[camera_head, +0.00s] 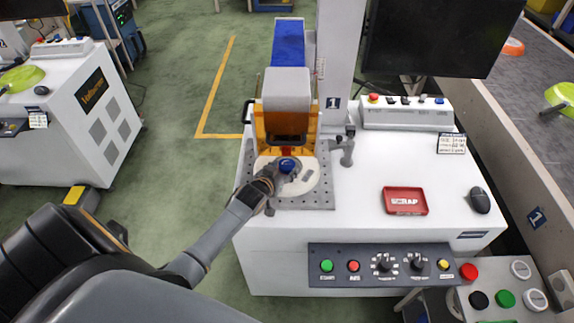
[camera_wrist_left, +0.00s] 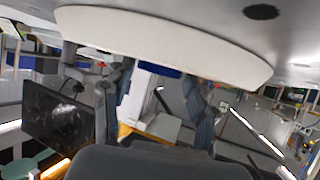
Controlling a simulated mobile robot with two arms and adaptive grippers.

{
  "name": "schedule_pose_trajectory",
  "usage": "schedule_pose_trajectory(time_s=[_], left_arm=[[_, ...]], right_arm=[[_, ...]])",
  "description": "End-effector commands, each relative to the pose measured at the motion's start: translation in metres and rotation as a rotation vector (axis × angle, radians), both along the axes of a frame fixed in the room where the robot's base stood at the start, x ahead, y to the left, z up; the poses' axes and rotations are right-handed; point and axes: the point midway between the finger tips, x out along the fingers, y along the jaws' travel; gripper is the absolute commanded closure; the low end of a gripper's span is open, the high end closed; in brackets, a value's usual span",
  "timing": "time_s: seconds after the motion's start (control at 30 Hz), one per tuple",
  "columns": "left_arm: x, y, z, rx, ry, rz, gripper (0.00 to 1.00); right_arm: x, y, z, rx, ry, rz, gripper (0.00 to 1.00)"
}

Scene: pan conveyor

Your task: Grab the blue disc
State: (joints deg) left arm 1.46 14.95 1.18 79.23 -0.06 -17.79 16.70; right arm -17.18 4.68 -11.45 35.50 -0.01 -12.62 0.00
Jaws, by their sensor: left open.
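The blue disc (camera_head: 288,164) is small and round and sits on a white round plate (camera_head: 310,177) at the front of the orange fixture in the head view. My left gripper (camera_head: 276,177) is low over the plate, just left of and in front of the disc. In the left wrist view, my left gripper (camera_wrist_left: 157,80) has its two fingers spread apart. A blue patch (camera_wrist_left: 168,72) shows between them, but I cannot tell whether it is the disc. Contact with the disc cannot be made out. My right gripper is not in view.
The orange fixture (camera_head: 259,128) stands right behind the plate. A grey post (camera_head: 347,152) is to its right. A red scrap tray (camera_head: 405,201) and a black mouse (camera_head: 480,200) lie further right on the white bench (camera_head: 360,222). A button panel (camera_head: 380,265) runs along the front.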

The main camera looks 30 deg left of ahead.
Motion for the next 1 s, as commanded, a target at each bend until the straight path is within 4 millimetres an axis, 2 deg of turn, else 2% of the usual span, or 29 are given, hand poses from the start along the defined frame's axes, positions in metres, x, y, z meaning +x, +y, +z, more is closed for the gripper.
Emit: schedule_pose_trajectory(time_s=[0.1,0.37,0.57,0.6,0.87,1.0], left_arm=[[0.0077,0.001,-0.0041,0.001,0.0,0.0,0.42],[0.0089,0.0013,-0.0053,0.001,0.001,0.0,0.42],[0.0087,0.0014,-0.0053,0.001,0.001,0.0,0.81],[0.009,0.0013,-0.0046,0.001,-0.001,0.0,0.84],[0.009,0.0014,-0.0034,0.001,-0.001,0.0,0.84],[0.0092,0.0016,0.0034,0.001,-0.002,0.0,0.84]], right_arm=[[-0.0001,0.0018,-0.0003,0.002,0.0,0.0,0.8],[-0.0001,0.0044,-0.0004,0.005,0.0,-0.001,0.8],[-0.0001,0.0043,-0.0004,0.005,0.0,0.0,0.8],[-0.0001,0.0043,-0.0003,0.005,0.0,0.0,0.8],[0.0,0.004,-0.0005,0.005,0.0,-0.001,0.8],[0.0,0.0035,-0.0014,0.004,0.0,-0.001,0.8]])
